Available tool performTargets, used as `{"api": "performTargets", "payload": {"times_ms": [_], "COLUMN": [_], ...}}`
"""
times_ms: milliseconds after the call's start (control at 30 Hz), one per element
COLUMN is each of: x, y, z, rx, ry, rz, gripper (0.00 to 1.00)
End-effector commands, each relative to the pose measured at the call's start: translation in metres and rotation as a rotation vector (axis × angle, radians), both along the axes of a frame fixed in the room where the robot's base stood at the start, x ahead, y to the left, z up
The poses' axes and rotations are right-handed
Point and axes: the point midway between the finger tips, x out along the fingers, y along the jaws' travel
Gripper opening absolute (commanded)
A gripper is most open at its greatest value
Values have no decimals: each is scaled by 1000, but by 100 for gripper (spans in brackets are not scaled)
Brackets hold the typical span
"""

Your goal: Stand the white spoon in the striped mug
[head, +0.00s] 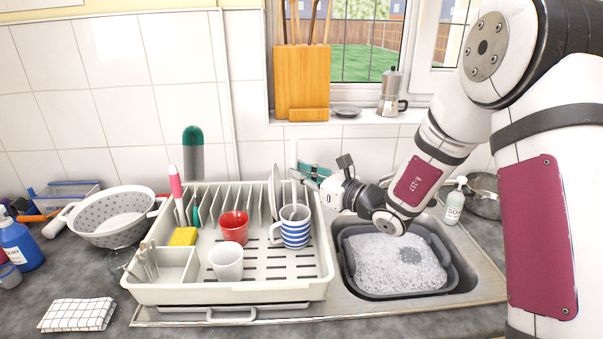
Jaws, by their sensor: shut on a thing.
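The blue-and-white striped mug (295,234) stands upright in the dish rack, its handle to the left. The white spoon (294,193) is upright, a thin pale shape over the mug, with its lower end at the mug's mouth. I cannot tell whether it touches the mug's bottom. My gripper (301,173) comes in from the right above the mug and is shut on the spoon. Its fingertips are small here and partly blend with the pale background.
The cream dish rack (230,293) also holds a red mug (234,227), a white cup (226,262), a yellow sponge (183,236) and a plate (274,193) close behind the striped mug. A grey basin of suds (350,282) sits right. A colander (112,217) stands left.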

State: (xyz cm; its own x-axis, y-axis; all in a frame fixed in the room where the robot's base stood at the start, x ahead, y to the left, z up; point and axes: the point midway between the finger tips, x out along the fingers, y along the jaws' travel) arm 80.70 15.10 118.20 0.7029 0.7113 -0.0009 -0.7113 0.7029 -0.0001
Motion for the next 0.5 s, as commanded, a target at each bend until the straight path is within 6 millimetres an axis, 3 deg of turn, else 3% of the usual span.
{"api": "performTargets", "payload": {"times_ms": [33, 67, 133, 500], "x": [0, 0, 0, -2], "y": [0, 0, 0, -3], "z": [0, 0, 0, 0], "rx": [0, 0, 0, 0], "ry": [0, 0, 0, 0], "rz": [0, 0, 0, -1], "gripper": [0, 20, 36, 37]}}
